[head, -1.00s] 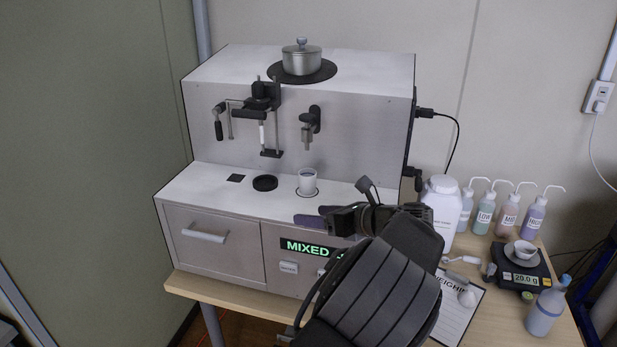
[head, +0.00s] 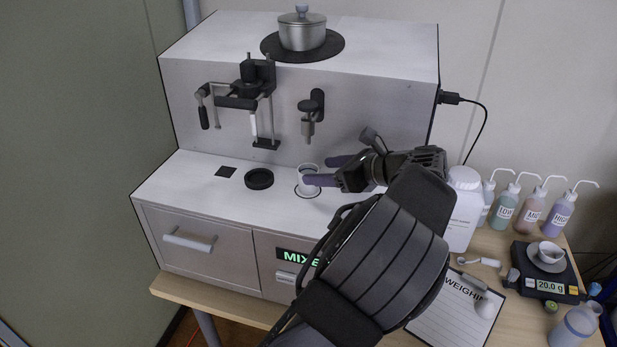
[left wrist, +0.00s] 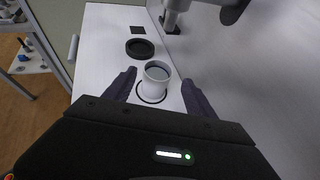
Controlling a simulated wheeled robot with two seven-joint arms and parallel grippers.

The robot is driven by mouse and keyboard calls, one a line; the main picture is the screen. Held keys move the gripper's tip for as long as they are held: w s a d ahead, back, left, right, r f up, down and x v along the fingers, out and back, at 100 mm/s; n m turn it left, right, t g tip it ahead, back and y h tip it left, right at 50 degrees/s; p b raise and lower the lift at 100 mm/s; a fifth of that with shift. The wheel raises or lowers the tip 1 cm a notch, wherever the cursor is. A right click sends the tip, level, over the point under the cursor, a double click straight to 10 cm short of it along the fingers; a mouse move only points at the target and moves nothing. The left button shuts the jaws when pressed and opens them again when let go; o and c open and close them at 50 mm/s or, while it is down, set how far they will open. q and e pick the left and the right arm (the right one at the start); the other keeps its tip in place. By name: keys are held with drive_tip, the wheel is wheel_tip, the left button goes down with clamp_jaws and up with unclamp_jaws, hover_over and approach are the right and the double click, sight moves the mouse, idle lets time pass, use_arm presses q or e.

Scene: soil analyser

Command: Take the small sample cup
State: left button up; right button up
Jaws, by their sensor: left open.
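A small white sample cup (head: 308,180) stands upright inside a dark ring marked on the analyser's white ledge. It also shows in the left wrist view (left wrist: 156,78), with a dark inside. My left gripper (head: 326,171) is open and reaches in from the right. In the left wrist view the purple fingers (left wrist: 160,88) lie on either side of the cup, with gaps between them and its wall. My right gripper is not in view.
The analyser (head: 215,115) has a nozzle (head: 309,118) above the cup and a clamp frame (head: 250,100) to the left. Bottles (head: 505,205) and a scale (head: 545,275) reading 20.0 g stand at right.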

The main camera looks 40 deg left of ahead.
sight(301, 171)
use_arm(q)
drive_tip(key=shift+p+x, duration=0.35)
drive_tip(key=shift+x, duration=0.7)
drive_tip(key=shift+a+f, duration=0.15)
drive_tip(key=shift+a, duration=0.1)
drive_tip(key=shift+a+f+p, duration=0.1)
drive_tip(key=shift+a+p, duration=0.25)
drive_tip(key=shift+a, duration=0.1)
drive_tip(key=p+x, duration=0.1)
drive_tip(key=x, duration=0.2)
drive_tip(key=shift+s+a+f+p, duration=0.1)
drive_tip(key=shift+s+a+p, duration=0.05)
drive_tip(key=shift+a+p, duration=0.15)
drive_tip(key=shift+a+f, duration=0.3)
drive_tip(key=shift+c, duration=0.4)
